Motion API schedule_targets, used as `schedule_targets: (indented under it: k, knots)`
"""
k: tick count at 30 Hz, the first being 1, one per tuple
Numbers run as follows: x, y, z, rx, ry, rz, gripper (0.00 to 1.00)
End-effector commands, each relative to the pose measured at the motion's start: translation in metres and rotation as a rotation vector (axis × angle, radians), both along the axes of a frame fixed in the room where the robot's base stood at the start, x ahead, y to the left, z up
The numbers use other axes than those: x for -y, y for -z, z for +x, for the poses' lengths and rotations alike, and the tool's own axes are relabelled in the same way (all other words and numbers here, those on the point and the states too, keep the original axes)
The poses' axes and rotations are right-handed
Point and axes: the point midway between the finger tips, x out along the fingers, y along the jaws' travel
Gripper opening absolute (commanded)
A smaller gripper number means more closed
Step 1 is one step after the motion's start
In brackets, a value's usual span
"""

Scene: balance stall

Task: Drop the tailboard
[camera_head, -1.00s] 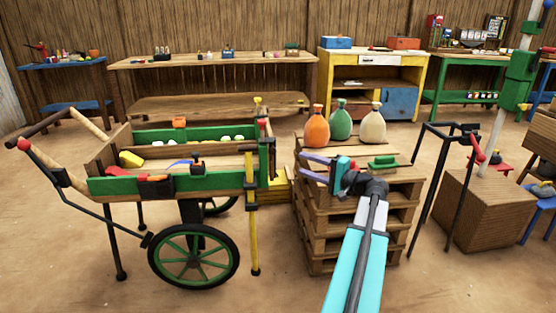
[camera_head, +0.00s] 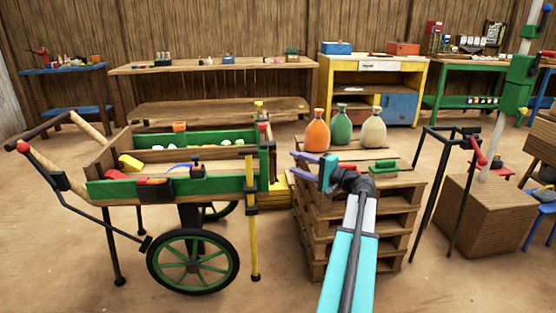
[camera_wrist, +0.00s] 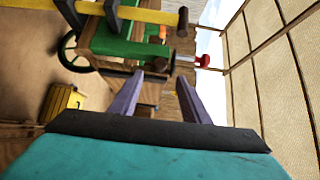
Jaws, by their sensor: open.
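The handcart (camera_head: 140,188) stands at left, with green side boards and a wooden bed. Its tailboard (camera_head: 268,165) is at the cart's right end and looks upright, seen nearly edge-on. A red knob (camera_head: 262,126) sits at the top of that end; a red knob also shows in the wrist view (camera_wrist: 203,60). My gripper (camera_head: 297,166) is open and empty, its purple fingers pointing left at the cart end, apart from it in the head view. In the wrist view my gripper (camera_wrist: 160,78) has the cart end beyond its fingertips; the exact gap is unclear.
A pallet stack (camera_head: 318,235) stands below my gripper, bearing orange (camera_head: 317,132), green and cream sacks and a green brush (camera_head: 383,166). A yellow post (camera_head: 251,225) stands by the cart's near corner. A black stand (camera_head: 440,185) is at right. Floor in front is clear.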

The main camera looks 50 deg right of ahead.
Motion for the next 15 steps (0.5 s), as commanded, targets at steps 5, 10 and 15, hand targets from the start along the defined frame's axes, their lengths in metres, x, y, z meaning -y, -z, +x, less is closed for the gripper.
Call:
schedule_targets:
  k: [5, 10, 15]
  knots:
    - [-0.002, 0.001, 0.028, 0.0, -0.003, 0.0, 0.42]
    - [-0.004, 0.002, 0.052, -0.001, -0.003, 0.0, 0.42]
    - [-0.006, 0.002, 0.072, -0.001, -0.002, 0.0, 0.42]
